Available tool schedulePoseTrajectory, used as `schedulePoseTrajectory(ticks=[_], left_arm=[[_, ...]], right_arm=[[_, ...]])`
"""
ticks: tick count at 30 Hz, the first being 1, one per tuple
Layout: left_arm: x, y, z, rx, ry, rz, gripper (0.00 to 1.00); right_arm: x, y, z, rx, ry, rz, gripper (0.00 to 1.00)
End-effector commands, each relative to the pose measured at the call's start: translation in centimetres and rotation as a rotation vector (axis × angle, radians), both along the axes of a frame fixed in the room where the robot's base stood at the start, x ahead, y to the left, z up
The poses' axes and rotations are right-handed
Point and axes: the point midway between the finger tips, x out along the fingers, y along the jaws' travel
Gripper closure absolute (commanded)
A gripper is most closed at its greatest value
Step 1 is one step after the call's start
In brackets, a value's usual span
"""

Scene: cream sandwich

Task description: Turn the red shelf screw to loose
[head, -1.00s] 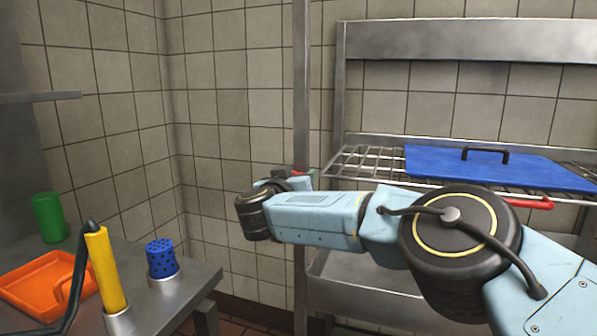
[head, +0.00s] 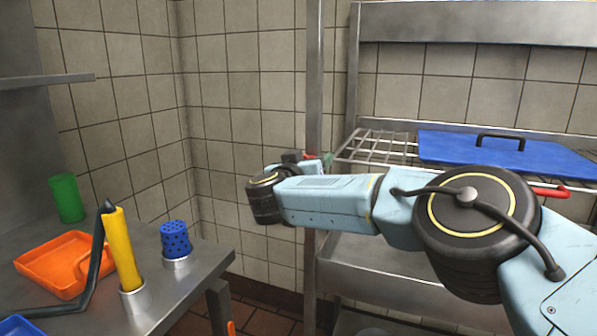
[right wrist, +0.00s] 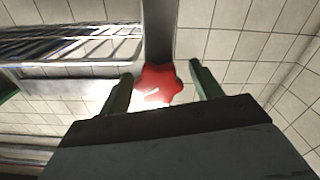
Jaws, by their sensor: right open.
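The red shelf screw (right wrist: 158,85) shows in the right wrist view as a lobed red knob against the metal shelf post (right wrist: 159,30). My right gripper (right wrist: 163,88) is open, with one green finger on each side of the knob; I cannot tell whether either finger touches it. In the head view my right arm reaches across the shelf, and its gripper (head: 312,160) is at the post (head: 314,80), partly hidden by the wrist. A bit of red shows there. My left gripper is not in view.
A blue lidded tray (head: 500,152) lies on the wire shelf (head: 380,148), with a red handle (head: 550,192) below it. At left, a steel table (head: 190,285) holds an orange tray (head: 60,262), a yellow cylinder (head: 122,250), a blue perforated cup (head: 175,240) and a green cup (head: 66,198).

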Motion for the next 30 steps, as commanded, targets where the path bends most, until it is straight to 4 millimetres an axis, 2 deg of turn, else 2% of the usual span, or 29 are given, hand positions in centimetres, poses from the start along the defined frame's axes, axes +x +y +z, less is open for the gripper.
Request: schedulePoseTrajectory(ticks=[2, 8, 21, 25, 30], left_arm=[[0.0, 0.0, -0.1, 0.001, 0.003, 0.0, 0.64], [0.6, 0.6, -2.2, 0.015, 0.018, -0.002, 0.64], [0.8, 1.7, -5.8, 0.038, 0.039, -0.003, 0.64], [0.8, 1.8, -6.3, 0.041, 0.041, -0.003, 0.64], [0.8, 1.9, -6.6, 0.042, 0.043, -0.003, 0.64]], right_arm=[[-0.6, 0.3, 0.1, -0.001, 0.001, 0.003, 0.36], [-3.3, 1.2, 0.2, -0.002, 0.001, 0.004, 0.36], [-10.8, 3.5, 0.2, -0.001, 0.0, 0.003, 0.36], [-11.9, 3.9, 0.1, -0.001, -0.002, 0.001, 0.36], [-12.3, 4.0, 0.0, 0.0, -0.001, 0.001, 0.36]])
